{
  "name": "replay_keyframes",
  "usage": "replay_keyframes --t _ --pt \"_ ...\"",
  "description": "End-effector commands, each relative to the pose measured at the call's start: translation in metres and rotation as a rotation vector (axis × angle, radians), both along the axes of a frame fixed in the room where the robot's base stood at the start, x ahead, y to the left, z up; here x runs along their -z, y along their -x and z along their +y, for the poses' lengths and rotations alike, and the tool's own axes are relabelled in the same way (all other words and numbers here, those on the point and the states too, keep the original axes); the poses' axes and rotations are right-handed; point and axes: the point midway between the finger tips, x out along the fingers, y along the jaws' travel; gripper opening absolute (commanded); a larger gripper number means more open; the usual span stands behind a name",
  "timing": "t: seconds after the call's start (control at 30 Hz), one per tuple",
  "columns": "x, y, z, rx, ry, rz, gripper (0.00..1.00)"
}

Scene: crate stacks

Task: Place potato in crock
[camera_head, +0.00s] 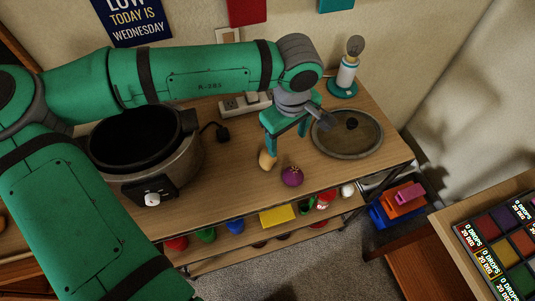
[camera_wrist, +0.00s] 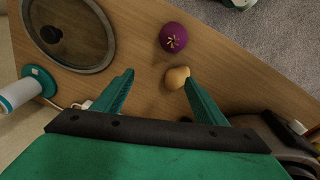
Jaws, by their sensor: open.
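The potato (camera_head: 266,160), small and tan, lies on the wooden shelf top near its middle. In the wrist view the potato (camera_wrist: 177,77) shows close to the tip of the right finger, partly overlapped by it or touching it; I cannot tell which. My gripper (camera_head: 287,140) is open and empty, pointing down above the shelf beside the potato. In the wrist view the two fingers of my gripper (camera_wrist: 158,78) are wide apart. The crock (camera_head: 178,168) is a dark-lined, silver slow cooker, uncovered, standing at left; my arm hides part of it.
A purple onion (camera_head: 292,177) lies just right of the potato. A round glass lid (camera_head: 365,145) lies at right, with a bulb lamp (camera_head: 345,75) behind it. A power strip (camera_head: 245,104) and plug stand at the back. Colored items fill the lower shelf.

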Motion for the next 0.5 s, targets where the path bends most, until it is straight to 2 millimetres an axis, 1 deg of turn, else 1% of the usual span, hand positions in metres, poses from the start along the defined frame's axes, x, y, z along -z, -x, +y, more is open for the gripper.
replay_keyframes --t 0.03,0.1,0.2,0.27,0.5 --pt "-0.002 0.0 0.014 -0.03 -0.033 0.006 0.66" --pt "-0.003 0.002 0.026 -0.064 -0.064 0.015 0.66" --pt "-0.001 0.003 0.036 -0.087 -0.086 0.024 0.66" --pt "0.005 0.003 0.039 -0.094 -0.091 0.027 0.66" --pt "0.04 0.0 0.045 -0.101 -0.089 0.027 0.66"
